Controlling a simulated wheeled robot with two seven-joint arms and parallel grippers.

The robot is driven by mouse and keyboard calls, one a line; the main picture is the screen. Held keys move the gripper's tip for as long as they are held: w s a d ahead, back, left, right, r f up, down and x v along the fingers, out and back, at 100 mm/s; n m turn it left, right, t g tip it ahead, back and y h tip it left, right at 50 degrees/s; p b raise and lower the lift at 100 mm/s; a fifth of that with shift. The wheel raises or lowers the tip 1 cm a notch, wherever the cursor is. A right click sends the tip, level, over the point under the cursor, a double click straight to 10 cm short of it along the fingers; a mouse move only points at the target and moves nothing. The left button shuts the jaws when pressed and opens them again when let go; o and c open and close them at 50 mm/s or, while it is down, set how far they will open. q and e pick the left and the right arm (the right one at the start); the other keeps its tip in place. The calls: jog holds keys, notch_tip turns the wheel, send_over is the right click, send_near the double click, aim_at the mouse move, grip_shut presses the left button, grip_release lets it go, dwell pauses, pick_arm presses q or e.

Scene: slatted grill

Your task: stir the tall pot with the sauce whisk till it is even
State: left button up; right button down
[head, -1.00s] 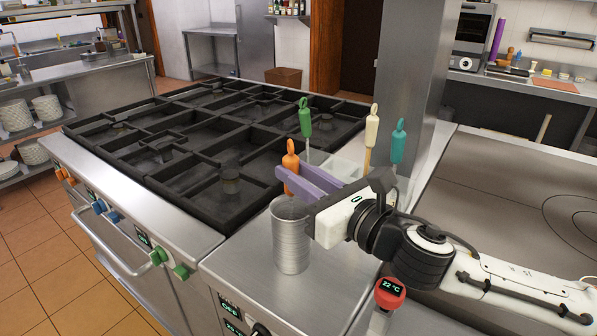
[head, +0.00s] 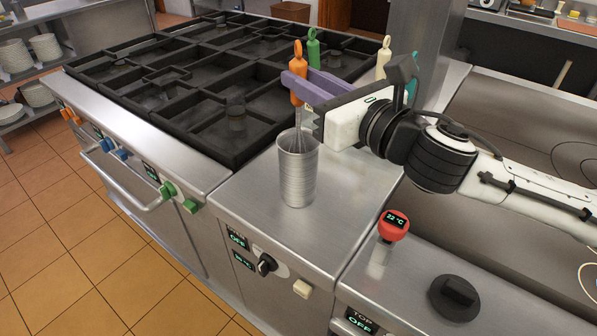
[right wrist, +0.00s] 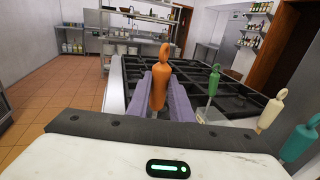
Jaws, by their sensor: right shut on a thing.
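The tall pot (head: 298,182), a ribbed metal cylinder, stands upright on the steel counter beside the burners. My right gripper (head: 305,88) has purple fingers shut on the orange handle of the sauce whisk (head: 298,92). The whisk is upright above the pot, its wires at the pot's mouth. Their lower ends and the pot's contents are hidden. The right wrist view shows the orange handle (right wrist: 159,88) between the purple fingers (right wrist: 163,105). My left gripper is not in view.
Behind my gripper stand tools with green (head: 313,48), cream (head: 383,60) and teal (head: 411,88) handles. The black burner grates (head: 170,95) lie left of the pot. A red thermometer (head: 393,225) and a black knob (head: 454,298) are at front right. The counter before the pot is clear.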

notch_tip(320, 180, up, 14)
jog(key=shift+f, duration=0.2)
dwell(1.1)
jog(key=shift+r, duration=0.1)
dwell(0.8)
